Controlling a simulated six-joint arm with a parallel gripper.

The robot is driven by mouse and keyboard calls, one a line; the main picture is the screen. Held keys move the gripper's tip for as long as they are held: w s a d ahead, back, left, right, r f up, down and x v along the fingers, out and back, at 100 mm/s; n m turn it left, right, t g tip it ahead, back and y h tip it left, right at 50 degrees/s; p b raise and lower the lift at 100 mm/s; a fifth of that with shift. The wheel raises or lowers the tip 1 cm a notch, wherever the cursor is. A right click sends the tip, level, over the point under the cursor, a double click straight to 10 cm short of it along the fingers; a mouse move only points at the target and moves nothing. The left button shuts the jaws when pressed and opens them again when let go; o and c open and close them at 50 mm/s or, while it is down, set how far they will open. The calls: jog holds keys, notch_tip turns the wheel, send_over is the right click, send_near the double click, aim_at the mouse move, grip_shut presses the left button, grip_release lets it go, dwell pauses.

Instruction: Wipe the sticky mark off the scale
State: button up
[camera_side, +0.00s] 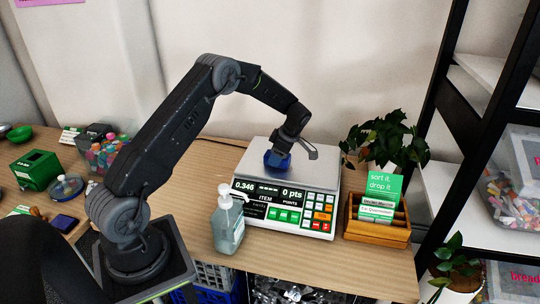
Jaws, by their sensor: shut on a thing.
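The scale (318,172) stands on the wooden table, with a grey top plate and a front panel of coloured keys. Its display reads 0.346 and 0 pts. My gripper (281,157) points down over the left part of the plate and is shut on a blue cloth or sponge (277,162). The blue thing is at the plate, but I cannot tell whether it touches. No sticky mark can be made out; the gripper and the blue thing cover part of the plate.
A clear pump bottle (228,224) stands in front of the scale's left side. A wooden box with green cards (377,222) and a potted plant (388,140) are to the right. A green box (37,170) and a tub of coloured pieces (104,152) are at the left.

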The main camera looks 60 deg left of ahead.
aim_at(260, 161)
jog(key=shift+w+d, duration=2.2)
jog(key=shift+d, duration=0.1)
jog(key=shift+s+a, duration=3.75)
jog(key=shift+a, duration=0.05)
jog(key=shift+a+r, duration=0.1)
notch_tip(260, 161, up, 8)
